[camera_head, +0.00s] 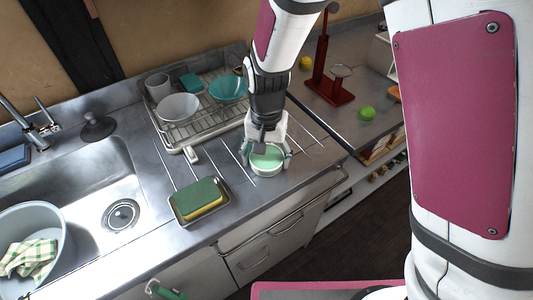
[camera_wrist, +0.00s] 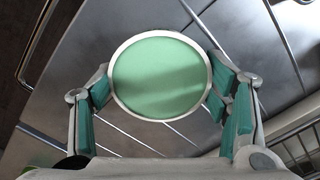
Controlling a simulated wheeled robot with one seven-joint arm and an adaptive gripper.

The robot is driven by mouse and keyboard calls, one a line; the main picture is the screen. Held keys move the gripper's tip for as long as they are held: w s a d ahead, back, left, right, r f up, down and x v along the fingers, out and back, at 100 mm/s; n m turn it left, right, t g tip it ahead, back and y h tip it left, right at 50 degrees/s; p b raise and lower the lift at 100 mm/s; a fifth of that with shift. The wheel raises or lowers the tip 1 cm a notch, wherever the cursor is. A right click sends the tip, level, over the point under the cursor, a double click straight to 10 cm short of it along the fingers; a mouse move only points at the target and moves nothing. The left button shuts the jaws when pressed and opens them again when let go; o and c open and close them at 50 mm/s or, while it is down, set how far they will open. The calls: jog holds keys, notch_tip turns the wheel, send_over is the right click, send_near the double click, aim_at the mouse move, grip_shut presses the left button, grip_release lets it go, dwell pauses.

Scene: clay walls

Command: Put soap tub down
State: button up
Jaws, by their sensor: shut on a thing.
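The soap tub (camera_head: 267,160) is a round white tub with a pale green top. In the head view it is at the right part of the steel counter, right of the sponge tray. In the wrist view the soap tub (camera_wrist: 160,76) faces the camera, centred between the fingers. My gripper (camera_head: 268,158) is shut on it, with a teal-padded finger on each side, as the wrist view also shows (camera_wrist: 160,90). The tub looks upright, at or just above the counter; I cannot tell whether its base touches.
A tray with a green and yellow sponge (camera_head: 198,199) lies left of the tub. A dish rack (camera_head: 188,148) with bowls and a cup stands behind. The sink (camera_head: 95,180) is at the left. The counter's front edge (camera_head: 285,205) is close to the tub.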

aim_at(266, 157)
jog(key=o, duration=1.4)
jog(key=shift+f, duration=0.1)
jog(key=s+d+r+p, duration=0.1)
jog(key=d+r, duration=0.2)
jog(key=r, duration=0.6)
jog(key=s+d+r+p, duration=0.1)
jog(key=s+d+r, duration=0.15)
jog(key=r, duration=0.65)
jog(key=s+d+r+t, duration=0.1)
jog(key=s+d+r, duration=0.1)
jog(key=s+d, duration=0.2)
jog(key=s+d+r+n+t, duration=0.1)
jog(key=s+d+r, duration=0.1)
jog(key=s+d, duration=0.3)
jog(key=s+d+r+n, duration=0.1)
jog(key=s+d+r, duration=0.1)
jog(key=s+d, duration=0.3)
jog(key=shift+s+d+t, duration=0.2)
jog(key=shift+s+t, duration=0.2)
jog(key=shift+s, duration=1.9)
jog(key=shift+r, duration=0.15)
